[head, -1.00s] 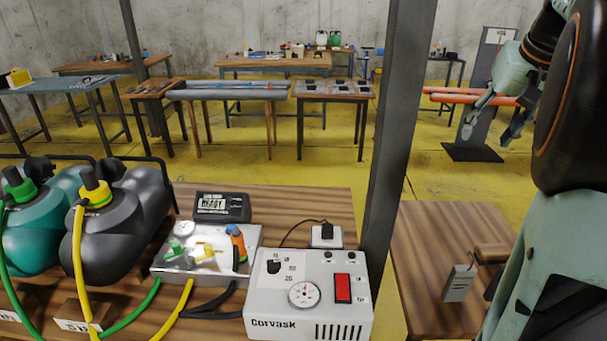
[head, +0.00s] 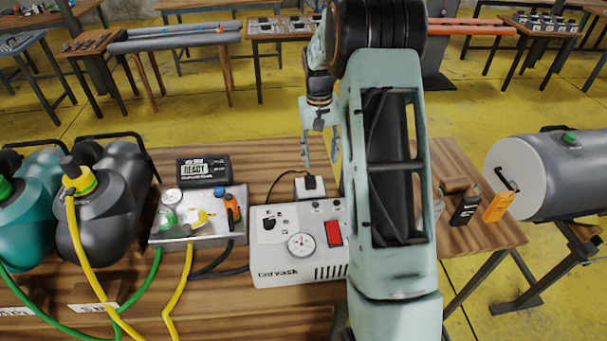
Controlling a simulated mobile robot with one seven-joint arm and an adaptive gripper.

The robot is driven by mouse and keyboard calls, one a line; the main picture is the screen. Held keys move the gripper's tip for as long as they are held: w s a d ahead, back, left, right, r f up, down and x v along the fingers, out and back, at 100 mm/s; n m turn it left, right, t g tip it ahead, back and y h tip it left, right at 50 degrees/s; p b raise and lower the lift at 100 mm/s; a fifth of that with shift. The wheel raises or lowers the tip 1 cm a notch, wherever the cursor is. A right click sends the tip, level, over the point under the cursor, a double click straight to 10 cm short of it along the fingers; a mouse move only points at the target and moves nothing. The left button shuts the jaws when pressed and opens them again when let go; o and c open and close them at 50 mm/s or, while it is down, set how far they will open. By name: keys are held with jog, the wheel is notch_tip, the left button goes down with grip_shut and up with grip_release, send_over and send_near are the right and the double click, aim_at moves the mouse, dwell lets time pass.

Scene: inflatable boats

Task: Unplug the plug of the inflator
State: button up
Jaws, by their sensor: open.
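The inflator (head: 271,254) is a white box marked "Corvask", with a round gauge and a red switch, on the wooden table. A small black plug (head: 310,182) sits in a white socket block (head: 304,193) just behind it. A thin black cord (head: 279,178) curves from the plug toward the back of the inflator. My gripper (head: 320,160) points down with its fingers apart, empty, close above and slightly right of the plug in the picture. It does not appear to touch the plug. My arm hides the inflator's right end.
A metal tray (head: 240,238) with valves and an orange-handled tool stands left of the inflator, before a black "READY" display (head: 203,169). Green and grey inflatables (head: 113,215) with hoses lie farther left. Right are black and orange devices (head: 497,207) and a grey cylinder (head: 550,175).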

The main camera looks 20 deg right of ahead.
aim_at(310, 179)
jog(key=shift+w+a+f+m+y+p, duration=0.15)
jog(key=shift+w+a+f+m+p, duration=0.1)
jog(key=shift+w+a+f, duration=0.35)
jog(key=shift+w+a+f+m+y+p, duration=0.15)
jog(key=shift+w+a+f+m, duration=0.2)
jog(key=shift+w, duration=0.35)
jog(key=shift+f, duration=0.1)
jog(key=shift+f, duration=0.1)
notch_tip(310, 179, down, 9)
jog(key=b, duration=0.5)
jog(key=shift+b, duration=0.35)
jog(key=shift+c, duration=0.2)
grip_shut()
dwell(0.3)
jog(key=shift+r, duration=0.25)
